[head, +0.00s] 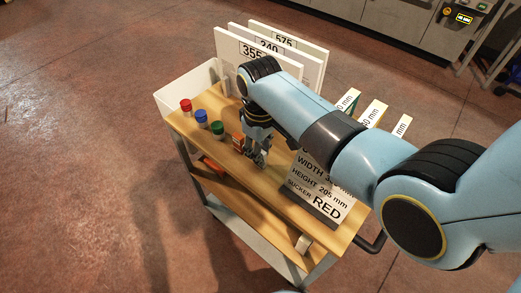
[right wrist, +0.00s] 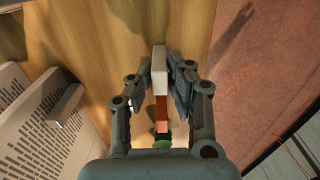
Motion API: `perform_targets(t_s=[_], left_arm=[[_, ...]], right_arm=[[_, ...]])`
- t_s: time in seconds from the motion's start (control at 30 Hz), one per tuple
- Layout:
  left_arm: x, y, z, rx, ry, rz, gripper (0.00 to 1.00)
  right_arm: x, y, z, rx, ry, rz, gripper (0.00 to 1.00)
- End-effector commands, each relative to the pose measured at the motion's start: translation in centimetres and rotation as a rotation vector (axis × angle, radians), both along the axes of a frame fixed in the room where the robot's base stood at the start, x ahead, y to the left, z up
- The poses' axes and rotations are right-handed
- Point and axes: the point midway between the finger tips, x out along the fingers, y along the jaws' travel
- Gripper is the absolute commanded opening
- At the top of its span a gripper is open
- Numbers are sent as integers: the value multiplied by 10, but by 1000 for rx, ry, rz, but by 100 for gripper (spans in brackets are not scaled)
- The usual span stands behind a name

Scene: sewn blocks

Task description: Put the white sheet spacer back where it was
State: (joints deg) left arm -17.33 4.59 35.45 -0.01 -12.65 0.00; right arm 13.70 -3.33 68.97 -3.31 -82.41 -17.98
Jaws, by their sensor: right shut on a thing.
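My right gripper (head: 259,160) is low over the middle of the wooden cart top. In the right wrist view its fingers (right wrist: 159,85) are closed around the white spacer (right wrist: 159,66), a small upright-looking white block. In the head view the gripper hides the spacer. An orange-red block (head: 238,141) is just left of the gripper; it also shows below the spacer in the right wrist view (right wrist: 162,112). I cannot tell whether the spacer touches it. My left gripper is not in view.
Red (head: 186,105), blue (head: 201,117) and green (head: 217,129) pieces stand at the left. White numbered panels (head: 285,40) stand behind. A sign card (head: 322,188) reading "SUCKER RED" stands right of the gripper.

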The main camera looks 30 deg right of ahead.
Motion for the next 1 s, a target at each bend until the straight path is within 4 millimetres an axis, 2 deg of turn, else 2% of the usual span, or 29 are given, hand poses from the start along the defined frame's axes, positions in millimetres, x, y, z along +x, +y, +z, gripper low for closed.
perform_targets(t_s=[0.07, 0.1, 0.27, 0.53, 0.63, 0.77, 1.0], left_arm=[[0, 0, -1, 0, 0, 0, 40], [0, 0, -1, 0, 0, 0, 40], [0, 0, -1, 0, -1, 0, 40], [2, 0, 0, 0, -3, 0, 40], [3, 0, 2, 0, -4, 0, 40], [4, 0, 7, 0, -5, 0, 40], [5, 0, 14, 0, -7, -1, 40]], right_arm=[[0, 0, -3, 0, 1, 0, 0], [0, 0, -3, 0, 0, 0, 18], [0, 0, -2, 0, 0, 0, 39], [0, 0, -1, 0, 0, 0, 39], [0, 0, 7, -1, -1, 0, 39], [1, 0, 30, -1, -4, 1, 39], [1, 0, 84, 0, -4, 1, 39]])
